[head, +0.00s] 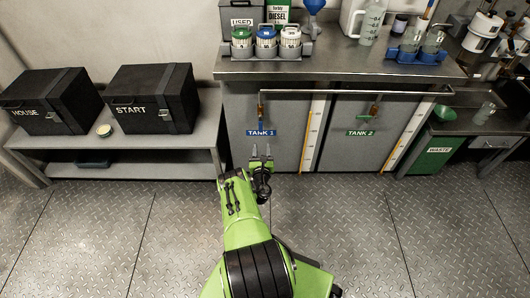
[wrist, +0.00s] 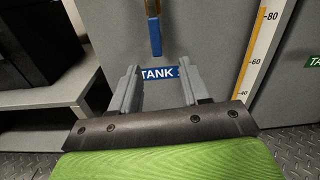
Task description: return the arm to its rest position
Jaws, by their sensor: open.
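My gripper (head: 261,154) is at the end of my green arm, in front of the grey cabinet face below the blue TANK 1 label (head: 261,133). In the wrist view my gripper (wrist: 158,88) shows its two grey fingers spread apart with nothing between them. The TANK 1 label (wrist: 158,74) shows behind the fingertips, partly hidden by them. My arm is stretched forward over the floor. Whether the fingertips touch the cabinet cannot be told.
A steel bench (head: 340,68) carries bottles and jars. A pipe (head: 350,92) runs along its front above the tank valves. A left shelf (head: 150,142) holds two black boxes, HOUSE (head: 45,105) and START (head: 150,100). A green WASTE bin (head: 430,155) stands right. The metal floor (head: 110,230) is clear.

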